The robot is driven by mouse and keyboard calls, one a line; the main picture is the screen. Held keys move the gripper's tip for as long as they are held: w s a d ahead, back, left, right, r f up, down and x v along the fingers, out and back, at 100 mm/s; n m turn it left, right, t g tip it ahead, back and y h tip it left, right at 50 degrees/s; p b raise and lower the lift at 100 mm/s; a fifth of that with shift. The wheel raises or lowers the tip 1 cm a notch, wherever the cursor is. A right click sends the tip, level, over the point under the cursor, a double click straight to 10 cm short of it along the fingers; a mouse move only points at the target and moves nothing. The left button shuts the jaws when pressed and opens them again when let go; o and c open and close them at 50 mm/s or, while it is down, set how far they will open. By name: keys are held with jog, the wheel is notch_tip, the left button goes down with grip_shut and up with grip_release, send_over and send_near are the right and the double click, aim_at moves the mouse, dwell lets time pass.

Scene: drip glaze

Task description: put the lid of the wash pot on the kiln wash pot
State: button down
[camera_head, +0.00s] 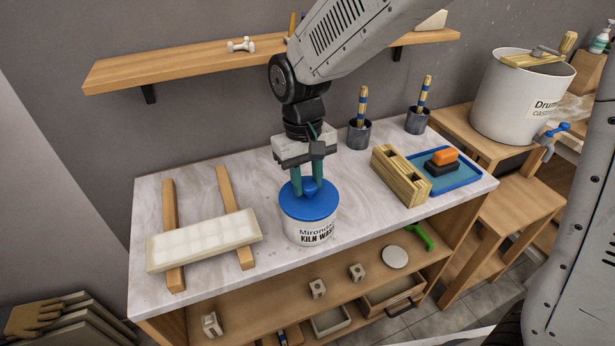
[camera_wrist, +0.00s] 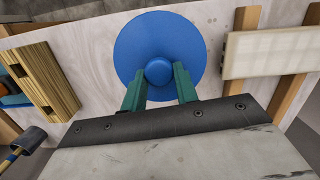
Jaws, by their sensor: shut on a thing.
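The white kiln wash pot (camera_head: 309,232) stands upright near the front edge of the marble-topped table, its label facing front. The round blue lid (camera_head: 307,206) is at the pot's mouth and looks level; I cannot tell whether it rests fully on the rim. My gripper (camera_head: 310,190) points down over the pot, its green fingers shut on the lid's knob. In the wrist view the lid (camera_wrist: 160,35) fills the top middle, its blue knob (camera_wrist: 158,71) is between the fingertips, and the pot is hidden beneath it.
A pale slab (camera_head: 204,241) lies across two wooden bars to the left. A wooden block (camera_head: 401,175) and a blue tray (camera_head: 463,180) with a sponge are to the right. Two dark cups (camera_head: 359,134) with brushes stand behind. A shelf (camera_head: 190,68) is above.

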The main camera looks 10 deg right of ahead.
jog(key=shift+s+d+f, duration=0.1)
jog(key=shift+s+f, duration=0.05)
jog(key=shift+f, duration=0.3)
jog(key=c, duration=1.3)
grip_release()
jog(key=shift+c, duration=0.2)
jog(key=o, duration=0.6)
jog(key=shift+r, duration=0.15)
jog(key=shift+o, duration=0.2)
jog(key=shift+r, duration=0.1)
jog(key=shift+w+a+r, duration=0.1)
jog(key=shift+w+r, duration=0.1)
jog(key=shift+r, duration=0.95)
jog(key=shift+w+a+r, duration=0.1)
jog(key=shift+w+r, duration=0.05)
jog(key=shift+r, duration=1)
jog(key=shift+w+a+r, duration=0.1)
jog(key=shift+w+r, duration=0.1)
jog(key=shift+r, duration=0.95)
jog(key=shift+r, duration=0.1)
notch_tip(320, 180, up, 8)
jog(key=shift+w+f, duration=0.25)
jog(key=shift+w, duration=0.2)
